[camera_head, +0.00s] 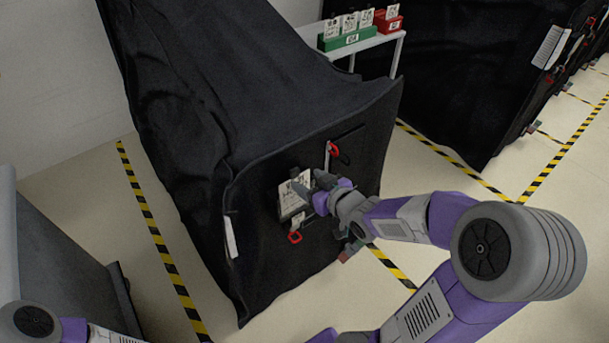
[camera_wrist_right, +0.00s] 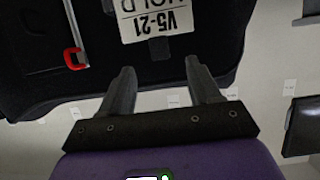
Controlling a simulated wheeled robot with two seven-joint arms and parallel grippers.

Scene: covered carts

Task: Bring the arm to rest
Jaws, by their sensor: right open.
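My right gripper (camera_head: 310,188) is in front of the black covered cart (camera_head: 275,125), close to a white card (camera_head: 290,200) on the cart's end face. In the right wrist view the two fingers (camera_wrist_right: 158,72) stand apart with nothing between them. The card (camera_wrist_right: 158,22) shows there upside down, reading "V5-21 HOLD", just beyond the fingertips. I cannot tell whether the fingers touch it. Part of my left arm shows at the lower left of the head view, but its gripper is not in view.
Red loops (camera_head: 295,237) hang on the cart's end face; one shows in the wrist view (camera_wrist_right: 73,58). A white stand (camera_head: 375,42) holds a green box (camera_head: 347,40) and a red box (camera_head: 388,22). Another covered cart (camera_head: 460,80) stands right. Striped tape (camera_head: 150,220) marks the floor.

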